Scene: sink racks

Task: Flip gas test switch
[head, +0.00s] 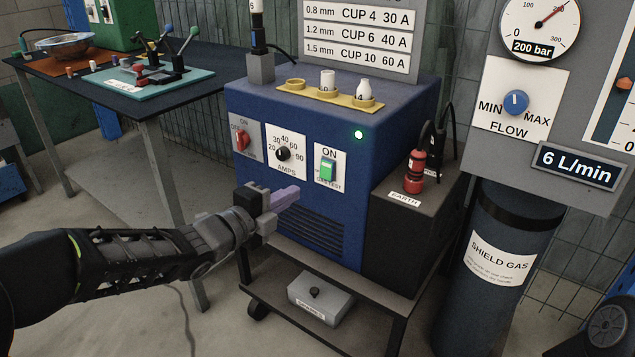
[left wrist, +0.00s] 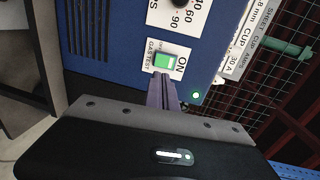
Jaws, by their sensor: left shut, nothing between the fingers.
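The gas test switch (head: 326,169) is a small green rocker on a white plate on the front of the blue welding machine (head: 345,215). The plate reads ON above it and GAS TEST below. The switch also shows in the left wrist view (left wrist: 165,61), sideways, just beyond the fingertips. My left gripper (head: 294,192) is shut and empty, its purple-grey fingers below and left of the switch in the head view. In the left wrist view the fingers (left wrist: 163,82) reach close to the lower label; I cannot tell if they touch the panel. My right gripper is out of view.
A red switch (head: 241,139) and the AMPS knob (head: 283,154) are left of the switch. A green light (head: 358,134) glows above it. A black side box (head: 415,215) and the shield gas cylinder (head: 505,265) stand to the right.

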